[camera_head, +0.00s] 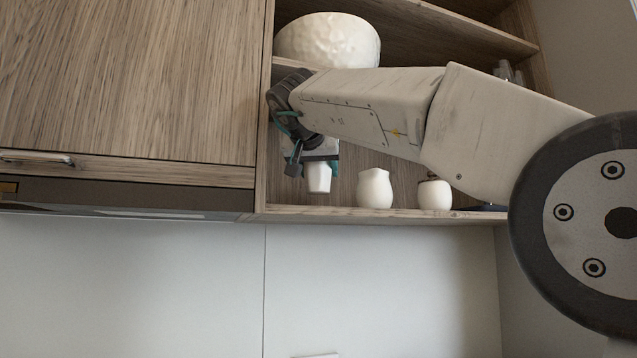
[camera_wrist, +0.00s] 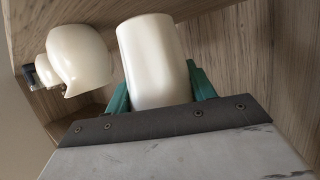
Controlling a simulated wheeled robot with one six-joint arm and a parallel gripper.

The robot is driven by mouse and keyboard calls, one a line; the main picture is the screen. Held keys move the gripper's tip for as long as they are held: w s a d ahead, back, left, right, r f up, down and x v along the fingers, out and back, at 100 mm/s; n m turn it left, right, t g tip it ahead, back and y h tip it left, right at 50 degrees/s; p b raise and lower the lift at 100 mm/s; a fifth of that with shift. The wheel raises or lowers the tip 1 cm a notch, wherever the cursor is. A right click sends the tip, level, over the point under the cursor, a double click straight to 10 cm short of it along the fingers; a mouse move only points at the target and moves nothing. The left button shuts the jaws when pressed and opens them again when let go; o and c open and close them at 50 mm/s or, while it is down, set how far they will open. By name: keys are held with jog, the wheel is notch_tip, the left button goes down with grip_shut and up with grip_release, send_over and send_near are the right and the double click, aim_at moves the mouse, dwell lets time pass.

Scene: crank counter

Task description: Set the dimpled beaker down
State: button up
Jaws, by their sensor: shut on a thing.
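The beaker (camera_head: 318,178) is a white cup held by my gripper (camera_head: 312,162) inside the open wooden cupboard, at the left of its lower shelf. In the wrist view the beaker (camera_wrist: 155,60) stands between the two green fingers of my gripper (camera_wrist: 160,88), which is shut on it. No dimples can be made out on it. In the head view its bottom is a little above the front edge of the shelf board (camera_head: 380,213). I cannot tell whether it touches the shelf. My gripper and arm hide part of its upper side.
A white jug (camera_head: 375,189) and a round white pot (camera_head: 434,195) stand right of the beaker. A large dimpled white bowl (camera_head: 328,40) is on the shelf above. Glasses (camera_head: 508,72) stand at the upper right. A closed wooden door (camera_head: 130,80) is at left.

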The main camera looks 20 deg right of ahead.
aim_at(318, 182)
jog(key=shift+f, duration=1.5)
jog(key=shift+s+f, duration=0.1)
jog(key=shift+f, duration=0.05)
jog(key=o, duration=1.1)
jog(key=shift+c, duration=0.2)
jog(key=shift+s+a+r, duration=0.2)
jog(key=shift+s+r, duration=0.05)
jog(key=v, duration=1.1)
jog(key=shift+s, duration=0.15)
jog(key=shift+r, duration=0.15)
